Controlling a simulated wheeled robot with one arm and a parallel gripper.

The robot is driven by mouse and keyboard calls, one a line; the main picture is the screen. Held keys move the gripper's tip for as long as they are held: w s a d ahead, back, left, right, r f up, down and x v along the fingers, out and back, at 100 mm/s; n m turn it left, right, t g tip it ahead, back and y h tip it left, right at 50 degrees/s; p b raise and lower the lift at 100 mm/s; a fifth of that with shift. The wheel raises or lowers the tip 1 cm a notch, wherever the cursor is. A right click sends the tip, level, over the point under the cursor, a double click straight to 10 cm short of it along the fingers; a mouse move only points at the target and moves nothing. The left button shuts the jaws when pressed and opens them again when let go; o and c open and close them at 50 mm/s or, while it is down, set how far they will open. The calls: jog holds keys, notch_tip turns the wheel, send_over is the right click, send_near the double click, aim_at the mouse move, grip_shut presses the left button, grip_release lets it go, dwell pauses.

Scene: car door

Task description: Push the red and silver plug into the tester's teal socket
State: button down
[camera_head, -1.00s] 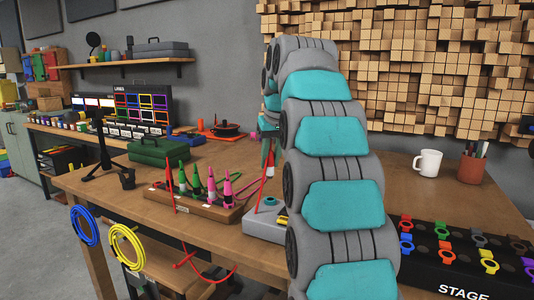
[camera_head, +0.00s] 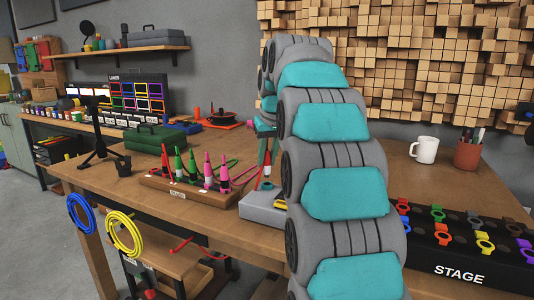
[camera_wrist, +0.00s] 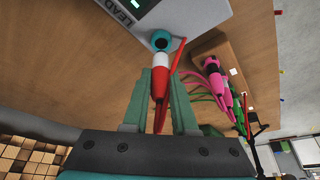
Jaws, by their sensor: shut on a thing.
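The red and silver plug (camera_wrist: 160,78) is between the green fingers of my gripper (camera_wrist: 160,88), which is shut on it. Its pale front end points at the teal socket (camera_wrist: 161,38) on the tester (camera_wrist: 197,14) and overlaps the socket's near edge in the wrist view. I cannot tell whether the tip touches the socket or has entered it. In the head view the tester (camera_head: 262,211) is a grey box on the bench, partly behind my arm. The plug (camera_head: 267,170) shows small above it; my gripper (camera_head: 266,152) is mostly hidden there.
A wooden rack (camera_head: 190,193) with several green and pink plugs stands left of the tester. A red lead (camera_wrist: 174,60) runs beside the plug. A black STAGE tray (camera_head: 462,245) is at the front right; a white mug (camera_head: 425,150) stands behind it.

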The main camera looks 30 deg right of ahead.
aim_at(268, 162)
jog(key=shift+f+b, duration=0.4)
jog(key=shift+f, duration=0.55)
jog(key=shift+s+f, duration=0.1)
jog(key=shift+f, duration=0.45)
dwell(1.9)
jog(key=c, duration=0.6)
grip_release()
jog(key=shift+v, duration=3.9)
